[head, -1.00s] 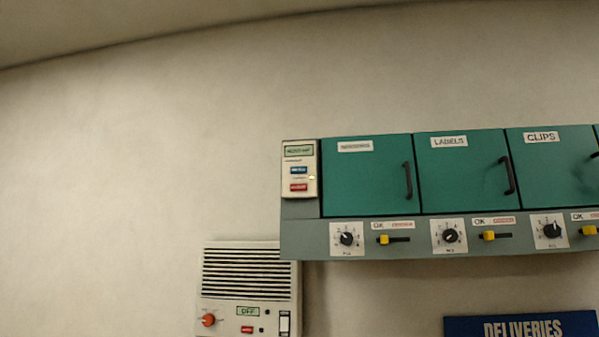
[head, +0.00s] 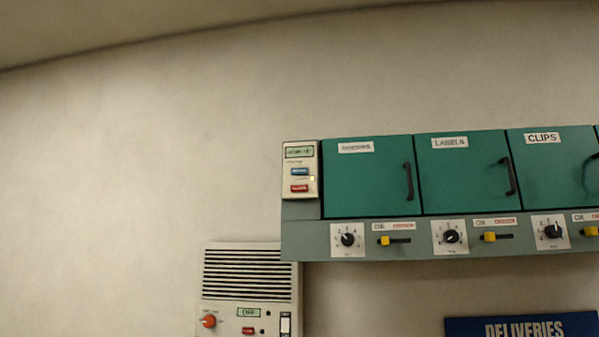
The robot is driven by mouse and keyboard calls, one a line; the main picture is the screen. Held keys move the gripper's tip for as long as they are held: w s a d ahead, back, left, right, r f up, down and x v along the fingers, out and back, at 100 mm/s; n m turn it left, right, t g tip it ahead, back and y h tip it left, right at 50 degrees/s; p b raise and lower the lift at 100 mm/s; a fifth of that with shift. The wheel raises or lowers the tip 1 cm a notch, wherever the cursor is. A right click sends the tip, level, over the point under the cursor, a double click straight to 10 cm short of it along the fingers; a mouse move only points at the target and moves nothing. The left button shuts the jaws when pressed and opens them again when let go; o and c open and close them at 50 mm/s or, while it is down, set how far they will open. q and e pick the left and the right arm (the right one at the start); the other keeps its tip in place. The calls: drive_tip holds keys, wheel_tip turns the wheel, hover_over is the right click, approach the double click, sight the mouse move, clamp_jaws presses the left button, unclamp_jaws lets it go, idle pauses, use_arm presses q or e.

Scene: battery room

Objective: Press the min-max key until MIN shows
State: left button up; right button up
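A small cream-coloured unit (head: 312,190) is mounted at the left end of the green cabinet row in the head view. It has a greenish display (head: 299,152) at its top, whose characters are too small to read. Below the display are a blue key (head: 300,171) and a red key (head: 299,188), with a small yellow light (head: 312,178) to their right. The key labels are too blurred to read, so I cannot tell which is the min-max key. Neither of my grippers is in view.
Green cabinet doors (head: 370,185) with black handles, dials and yellow sliders stretch to the right. Below left is a vented wall panel (head: 245,275) with an orange knob (head: 209,321) and a display. A blue DELIVERIES sign (head: 470,328) is at bottom right. The wall at left is bare.

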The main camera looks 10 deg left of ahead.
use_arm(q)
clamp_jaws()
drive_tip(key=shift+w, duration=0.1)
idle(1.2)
